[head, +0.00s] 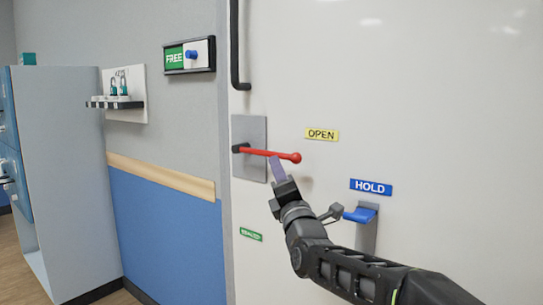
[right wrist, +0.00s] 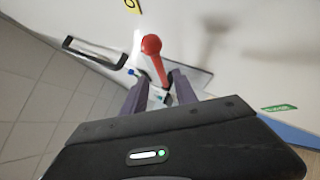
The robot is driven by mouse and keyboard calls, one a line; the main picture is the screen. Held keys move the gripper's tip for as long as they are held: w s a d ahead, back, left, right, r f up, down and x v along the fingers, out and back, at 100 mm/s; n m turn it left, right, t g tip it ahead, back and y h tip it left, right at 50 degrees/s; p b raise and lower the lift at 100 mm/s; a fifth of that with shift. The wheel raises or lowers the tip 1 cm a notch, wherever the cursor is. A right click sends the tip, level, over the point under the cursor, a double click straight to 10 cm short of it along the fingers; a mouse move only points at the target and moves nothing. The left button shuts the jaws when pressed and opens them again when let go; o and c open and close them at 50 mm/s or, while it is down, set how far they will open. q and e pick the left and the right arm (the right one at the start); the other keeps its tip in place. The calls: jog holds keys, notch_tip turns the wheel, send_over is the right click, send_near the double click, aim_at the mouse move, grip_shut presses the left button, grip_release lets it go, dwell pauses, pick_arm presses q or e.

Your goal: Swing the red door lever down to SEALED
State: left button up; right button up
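The red door lever (head: 272,153) sticks out to the right, nearly level, from a dark pivot on a grey metal plate (head: 250,132) on the white door. Its ball end is just below the yellow OPEN label (head: 321,134). The green SEALED label (head: 251,234) is lower, below the plate. My right gripper (head: 278,168) is at the lever from below, its fingertips close to the rod. In the right wrist view the gripper (right wrist: 160,95) is open, and the red lever (right wrist: 153,52) runs down between its fingers. I cannot tell whether they touch it. My left gripper is out of view.
A blue HOLD lever (head: 361,214) under a blue HOLD label (head: 371,187) sits right of my right forearm. A black door handle (head: 235,50) is above the plate. A FREE sign (head: 189,55) and a small shelf with padlocks (head: 116,102) hang on the left wall.

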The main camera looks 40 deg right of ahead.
aim_at(272, 155)
jog(key=x, duration=0.7)
jog(key=shift+w+r, duration=0.1)
jog(key=shift+w, duration=0.05)
jog(key=shift+c, duration=0.4)
grip_shut()
dwell(0.9)
